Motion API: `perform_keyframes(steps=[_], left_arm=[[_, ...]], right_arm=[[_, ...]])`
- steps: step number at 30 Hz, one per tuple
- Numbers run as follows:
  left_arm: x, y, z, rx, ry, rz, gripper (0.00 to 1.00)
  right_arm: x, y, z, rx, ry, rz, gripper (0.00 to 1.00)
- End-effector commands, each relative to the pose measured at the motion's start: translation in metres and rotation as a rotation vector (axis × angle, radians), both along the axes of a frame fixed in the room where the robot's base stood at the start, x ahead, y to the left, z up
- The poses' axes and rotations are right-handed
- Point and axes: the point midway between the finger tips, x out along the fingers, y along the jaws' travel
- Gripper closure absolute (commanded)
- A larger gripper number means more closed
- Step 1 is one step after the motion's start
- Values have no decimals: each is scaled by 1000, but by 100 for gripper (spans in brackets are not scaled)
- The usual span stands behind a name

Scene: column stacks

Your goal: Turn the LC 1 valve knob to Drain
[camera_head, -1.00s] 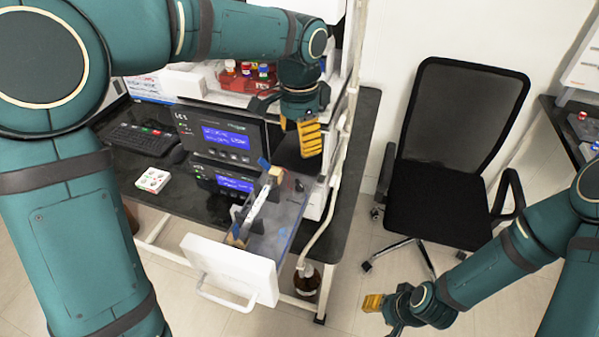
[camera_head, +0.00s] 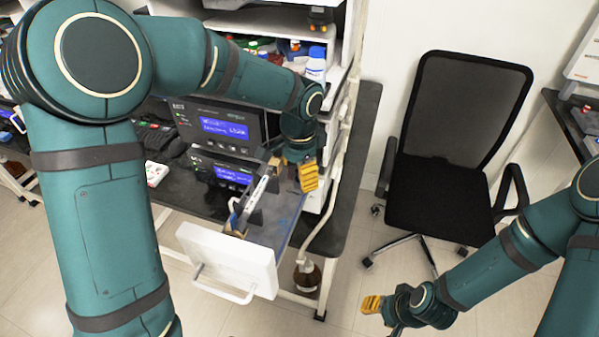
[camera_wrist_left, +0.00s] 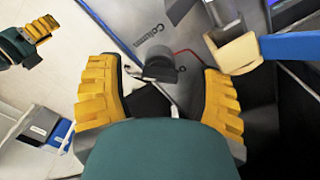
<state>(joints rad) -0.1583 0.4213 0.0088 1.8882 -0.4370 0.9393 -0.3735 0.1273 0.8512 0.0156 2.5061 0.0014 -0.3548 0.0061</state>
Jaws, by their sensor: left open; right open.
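In the left wrist view, a dark rounded piece like a knob (camera_wrist_left: 160,64) sits between the yellow fingers of my open left gripper (camera_wrist_left: 160,105), near their tips. I cannot tell whether the fingers touch it. The grey surface around it (camera_wrist_left: 135,12) has the printed word "Column"; I cannot read "Drain" or "LC 1". In the head view, my left gripper (camera_head: 308,177) is over the right side of the pulled-out drawer (camera_head: 230,262), and the knob is hidden there. My right gripper (camera_head: 373,304) is open and empty, low over the floor.
A column on tan blocks (camera_head: 258,190) lies in the drawer close left of my left gripper. A blue bar (camera_wrist_left: 290,46) is at the right in the wrist view. Stacked instruments with blue screens (camera_head: 224,130) stand behind. An office chair (camera_head: 440,190) stands to the right.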

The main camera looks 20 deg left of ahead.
Motion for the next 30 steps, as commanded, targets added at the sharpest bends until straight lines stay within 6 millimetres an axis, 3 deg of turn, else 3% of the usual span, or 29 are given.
perform_keyframes(steps=[5, 6, 11, 12, 22, 30], left_arm=[[0, 0, 0, 0, 0, 0, 34], [0, 0, 0, 0, 0, 0, 39], [0, 0, 0, 1, 1, 0, 95], [0, 0, 0, 1, 1, 0, 100], [0, 0, 0, 1, 1, 31, 100], [0, 0, 1, 0, 1, 184, 100]], right_arm=[[0, 0, 0, 0, 0, 0, 53], [0, 0, 0, 0, 0, 0, 53], [0, 0, 0, 0, 0, 0, 53], [0, 0, 0, 0, 0, 0, 53], [0, 0, 0, 0, 0, 0, 53], [0, 0, 2, 0, -1, -1, 53]])
